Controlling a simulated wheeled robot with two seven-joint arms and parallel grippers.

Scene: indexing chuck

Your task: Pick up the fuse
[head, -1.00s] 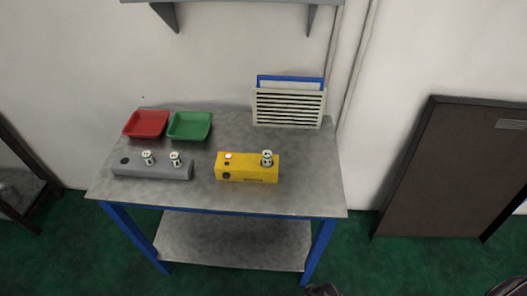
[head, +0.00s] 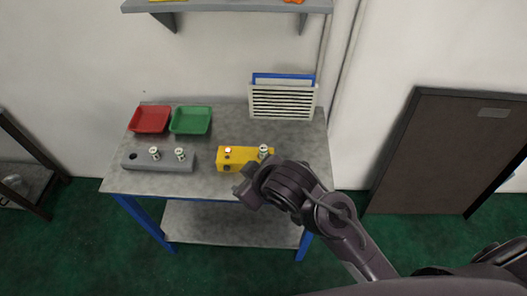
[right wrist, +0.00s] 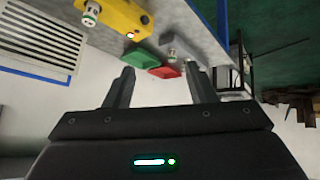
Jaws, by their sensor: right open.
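A small white-and-dark fuse (head: 263,151) stands upright in the right end of the yellow block (head: 230,160). Two similar fuses, one at the left (head: 154,153) and one at the right (head: 180,154), stand in the grey block (head: 140,164), whose leftmost hole is empty. My right gripper (head: 242,190) is in front of the yellow block near the table's front edge, and my arm hides the block's lower right part. In the right wrist view its fingers (right wrist: 160,72) are apart with nothing between them; the yellow block's fuse (right wrist: 90,14) is at the upper left. My left gripper is not in view.
A red tray (head: 150,120) and a green tray (head: 190,121) sit at the table's back left. A slatted panel (head: 282,102) stands at the back right. A shelf (head: 225,7) hangs above. Bare tabletop (head: 225,125) lies between the trays and panel.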

